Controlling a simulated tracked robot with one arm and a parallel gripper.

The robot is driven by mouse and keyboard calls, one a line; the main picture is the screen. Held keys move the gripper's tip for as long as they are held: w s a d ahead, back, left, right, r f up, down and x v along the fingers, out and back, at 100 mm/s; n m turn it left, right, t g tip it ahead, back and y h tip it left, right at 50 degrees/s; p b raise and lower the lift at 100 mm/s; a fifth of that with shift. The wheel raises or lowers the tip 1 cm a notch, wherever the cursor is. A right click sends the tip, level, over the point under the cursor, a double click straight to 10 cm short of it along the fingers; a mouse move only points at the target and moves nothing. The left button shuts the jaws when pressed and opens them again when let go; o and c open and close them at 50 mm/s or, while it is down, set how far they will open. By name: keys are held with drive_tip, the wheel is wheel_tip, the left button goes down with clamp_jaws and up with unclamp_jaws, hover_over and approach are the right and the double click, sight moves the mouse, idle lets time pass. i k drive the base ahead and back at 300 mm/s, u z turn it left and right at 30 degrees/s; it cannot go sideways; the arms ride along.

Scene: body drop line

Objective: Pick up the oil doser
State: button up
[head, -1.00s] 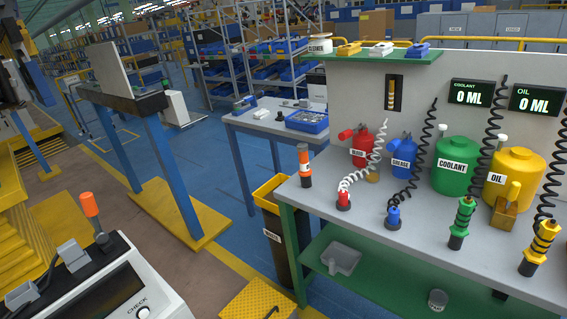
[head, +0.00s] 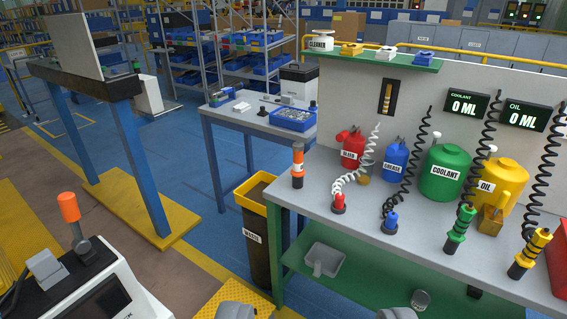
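The oil doser (head: 530,253) is yellow with dark bands and a black lower end. It stands at the front right of the bench top, slightly tilted in the picture, with a black coiled hose rising from it. The yellow OIL can (head: 499,183) stands behind it, under the OIL display (head: 534,115) reading 0 ML. Two grey pieces at the bottom edge look like the fingertips of my gripper (head: 316,312). They are wide apart with nothing between them, well short of the doser. Most of the gripper is out of frame.
The green doser (head: 460,229) stands close left of the oil doser; blue (head: 390,222) and red (head: 339,203) dosers are further left. A red object (head: 557,264) is close on its right. The bench top's (head: 430,240) front strip is mostly clear. A waste bin (head: 258,240) stands left.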

sight(296, 171)
drive_tip(key=z, duration=0.4)
drive_tip(key=i, duration=1.05)
drive_tip(key=z, duration=0.35)
drive_tip(key=i, duration=1.55)
drive_tip(key=u, duration=0.5)
